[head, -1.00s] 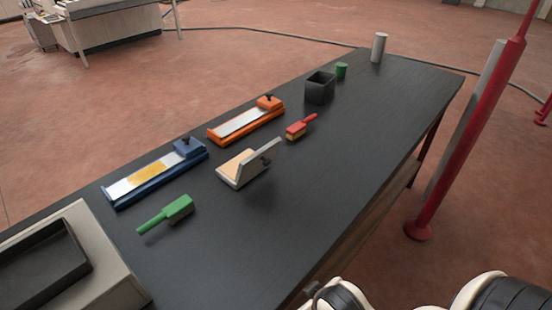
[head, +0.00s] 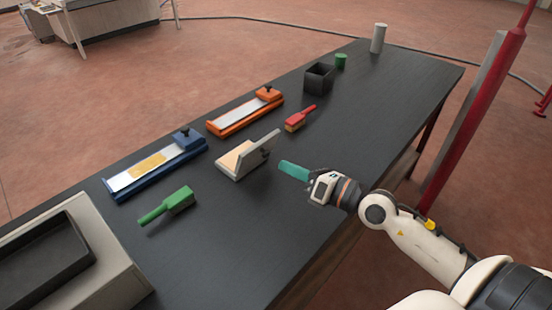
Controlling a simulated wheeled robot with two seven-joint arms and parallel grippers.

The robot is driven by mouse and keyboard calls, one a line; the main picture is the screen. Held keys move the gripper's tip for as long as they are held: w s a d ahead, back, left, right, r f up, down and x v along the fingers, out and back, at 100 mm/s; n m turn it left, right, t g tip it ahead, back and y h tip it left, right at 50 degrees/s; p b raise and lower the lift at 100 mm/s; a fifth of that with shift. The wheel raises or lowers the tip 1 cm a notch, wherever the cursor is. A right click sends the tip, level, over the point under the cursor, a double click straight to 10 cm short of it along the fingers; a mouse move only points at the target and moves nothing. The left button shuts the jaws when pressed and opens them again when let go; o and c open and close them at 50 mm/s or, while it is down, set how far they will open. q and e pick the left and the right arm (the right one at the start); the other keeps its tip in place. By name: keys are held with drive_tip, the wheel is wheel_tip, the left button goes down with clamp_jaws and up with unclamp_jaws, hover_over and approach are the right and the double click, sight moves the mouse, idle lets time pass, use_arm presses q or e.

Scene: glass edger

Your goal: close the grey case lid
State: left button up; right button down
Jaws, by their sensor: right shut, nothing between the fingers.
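The grey case (head: 228,165) sits on the dark table near the middle of the head view. Its lid (head: 262,152) stands raised on the right side, tilted outward, and the tan inside of the case shows. My right gripper (head: 284,167) is to the right of the lid, over the table, with its teal fingers shut and nothing between them. A gap shows between the fingertips and the lid. My left gripper is not in view.
A blue tool (head: 135,182) and an orange tool (head: 235,121) lie behind the case. A green brush (head: 172,205) and a red brush (head: 298,121) lie nearby. A dark bin (head: 318,80), green cup (head: 341,61) and white cylinder (head: 378,38) stand farther back. A grey box (head: 110,265) is front left.

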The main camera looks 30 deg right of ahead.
drive_tip(key=w+d+f+n+g+h, duration=0.2)
drive_tip(key=d+f+n+g+h, duration=0.25)
drive_tip(key=d+f, duration=0.2)
drive_tip(key=w+a+f+p, duration=0.3)
drive_tip(key=w+p, duration=0.2)
drive_tip(key=w, duration=0.6)
drive_tip(key=shift+w, duration=0.25)
drive_tip(key=shift+t, duration=0.25)
